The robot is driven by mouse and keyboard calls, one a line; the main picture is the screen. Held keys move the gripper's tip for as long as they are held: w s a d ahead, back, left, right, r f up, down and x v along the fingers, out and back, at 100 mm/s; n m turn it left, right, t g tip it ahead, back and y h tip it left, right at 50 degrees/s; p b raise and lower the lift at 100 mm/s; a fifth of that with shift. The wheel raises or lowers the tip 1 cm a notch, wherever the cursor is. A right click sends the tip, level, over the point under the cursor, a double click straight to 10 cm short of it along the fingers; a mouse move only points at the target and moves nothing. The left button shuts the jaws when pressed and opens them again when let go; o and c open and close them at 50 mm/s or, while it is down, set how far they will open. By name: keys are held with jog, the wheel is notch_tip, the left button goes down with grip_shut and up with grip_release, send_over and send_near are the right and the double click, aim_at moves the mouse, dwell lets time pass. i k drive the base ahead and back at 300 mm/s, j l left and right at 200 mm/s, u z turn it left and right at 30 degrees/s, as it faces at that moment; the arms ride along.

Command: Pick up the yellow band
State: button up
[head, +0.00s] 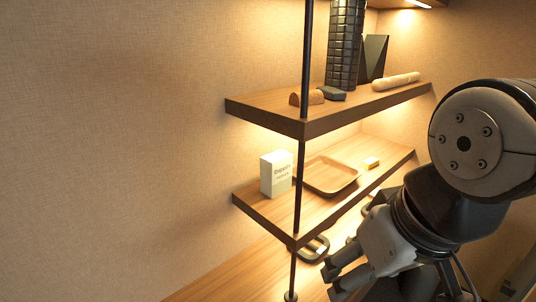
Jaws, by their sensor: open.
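No object shows between the fingers. In the picture it is below the yellow item and clearly apart from it.
A white box (276,174) stands left of the tray. A dark vertical post (302,190) passes the shelves' front corner. The upper shelf (285,119) holds a dark roller (344,45), a tan roll (396,80) and small blocks. A dark looped item (312,255) lies below.

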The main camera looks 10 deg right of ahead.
aim_at(370, 162)
jog(key=z, duration=0.85)
jog(key=i+l+u, duration=0.15)
jog(key=i+l, duration=0.25)
jog(key=i+l+u, duration=0.15)
jog(key=i+l, duration=0.25)
jog(key=i+l+u, duration=0.15)
jog(key=i+l, duration=0.2)
jog(key=l, duration=0.15)
jog(key=i+l+u, duration=0.15)
jog(key=i+l, duration=0.2)
jog(key=l, duration=0.15)
